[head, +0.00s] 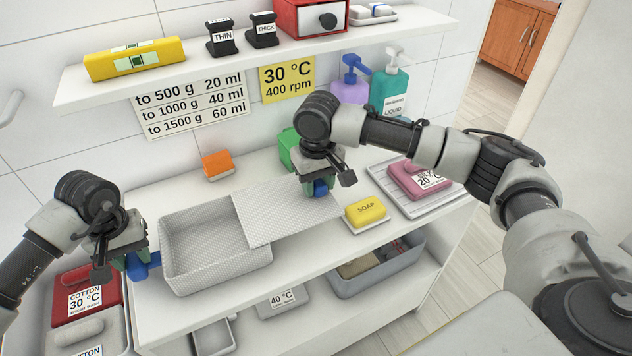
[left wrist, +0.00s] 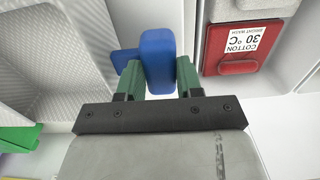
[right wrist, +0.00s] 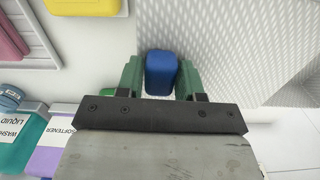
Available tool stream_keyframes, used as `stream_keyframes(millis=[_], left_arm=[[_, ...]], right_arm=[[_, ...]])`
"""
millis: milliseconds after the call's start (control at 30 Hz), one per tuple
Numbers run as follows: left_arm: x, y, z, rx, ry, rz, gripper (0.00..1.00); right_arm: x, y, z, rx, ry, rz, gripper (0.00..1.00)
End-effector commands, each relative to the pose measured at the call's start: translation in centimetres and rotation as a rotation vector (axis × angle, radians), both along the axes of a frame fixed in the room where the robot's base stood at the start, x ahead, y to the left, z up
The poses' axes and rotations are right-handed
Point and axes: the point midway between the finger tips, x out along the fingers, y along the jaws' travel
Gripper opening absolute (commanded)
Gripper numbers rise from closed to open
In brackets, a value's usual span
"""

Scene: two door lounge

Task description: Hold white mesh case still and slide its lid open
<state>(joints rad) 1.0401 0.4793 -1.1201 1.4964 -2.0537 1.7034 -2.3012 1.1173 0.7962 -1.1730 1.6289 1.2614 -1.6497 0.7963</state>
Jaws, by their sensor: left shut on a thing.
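The white mesh case (head: 215,274) stands on the counter with much of its inside in view and looking empty. Its mesh lid (head: 285,213) is slid to the right, over the case's right end and well past it. My left gripper (head: 140,264) is shut on the blue handle (left wrist: 160,62) at the case's left end. My right gripper (head: 319,186) is at the lid's far right part, its fingers on either side of the blue knob (right wrist: 161,73). Slim gaps seem to show between these fingers and the knob, so it looks open around it.
A yellow soap (head: 366,209) on its dish is just right of the lid. An orange-and-white sponge (head: 218,165) and a green object (head: 288,148) are behind. A ribbed tray (head: 433,199) with a pink box is farther right. A shelf (head: 250,66) hangs above.

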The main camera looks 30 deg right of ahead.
Motion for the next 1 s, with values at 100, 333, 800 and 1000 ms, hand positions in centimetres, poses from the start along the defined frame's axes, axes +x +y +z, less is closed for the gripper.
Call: stream_keyframes(millis=[100, 333, 800, 1000], left_arm=[[0.0, 0.1, -0.1, 0.003, 0.002, 0.002, 0.15], [0.0, 0.1, -0.1, 0.002, 0.002, 0.002, 0.15], [0.0, 0.1, -0.1, 0.002, 0.002, 0.001, 0.15], [0.0, 0.1, -0.1, 0.002, 0.002, 0.001, 0.15]], right_arm=[[0.0, 0.0, 0.0, 0.000, 0.000, 0.000, 0.56], [0.0, 0.1, 0.0, 0.001, 0.000, 0.001, 0.57], [0.0, 0.1, 6.7, 0.002, -0.004, 0.001, 0.57], [0.0, 0.0, 10.3, 0.002, -0.004, 0.000, 0.57]])
